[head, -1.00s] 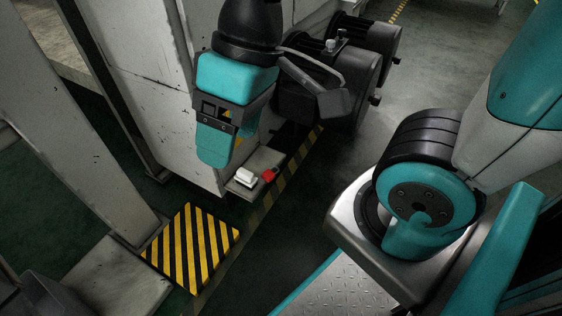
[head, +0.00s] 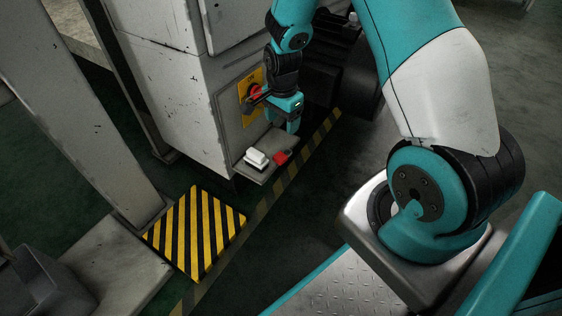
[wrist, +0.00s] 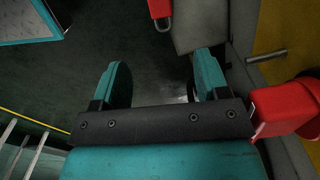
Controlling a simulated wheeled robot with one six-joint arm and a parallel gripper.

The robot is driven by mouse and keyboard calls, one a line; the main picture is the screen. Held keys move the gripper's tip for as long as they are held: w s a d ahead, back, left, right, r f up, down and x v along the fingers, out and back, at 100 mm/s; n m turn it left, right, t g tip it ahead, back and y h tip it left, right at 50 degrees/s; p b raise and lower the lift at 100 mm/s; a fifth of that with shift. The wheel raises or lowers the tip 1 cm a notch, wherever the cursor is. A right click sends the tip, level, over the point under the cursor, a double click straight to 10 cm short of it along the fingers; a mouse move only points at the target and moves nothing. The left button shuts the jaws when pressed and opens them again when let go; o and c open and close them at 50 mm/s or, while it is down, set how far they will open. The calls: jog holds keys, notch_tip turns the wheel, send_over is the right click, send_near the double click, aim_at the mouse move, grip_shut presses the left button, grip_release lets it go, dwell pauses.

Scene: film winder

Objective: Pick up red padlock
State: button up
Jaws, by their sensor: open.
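The red padlock (head: 281,157) lies on a small grey shelf (head: 262,172) that juts from the machine cabinet. In the wrist view a red object with a metal end, likely the padlock (wrist: 159,10), shows at the top edge, partly cut off. My gripper (head: 292,128) is just above and slightly right of the padlock in the head view, and apart from it. In the wrist view my gripper (wrist: 158,82) has its two teal fingers spread with nothing between them.
A white block-like object (head: 256,158) sits beside the padlock on the shelf. A red rotary switch (head: 255,91) on a yellow plate is close to my gripper; its red part (wrist: 283,108) shows at right in the wrist view. A striped platform (head: 195,235) stands on the floor.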

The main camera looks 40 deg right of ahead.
jog(key=b, duration=0.4)
send_over(281, 155)
notch_tip(281, 155, down, 9)
jog(key=shift+s+r, duration=0.1)
jog(key=shift+r, duration=0.1)
notch_tip(281, 155, down, 5)
jog(key=b, duration=0.4)
jog(key=shift+f+b, duration=0.15)
jog(key=shift+b, duration=0.25)
jog(key=shift+c, duration=0.5)
jog(key=c, duration=1)
jog(key=shift+r, duration=0.2)
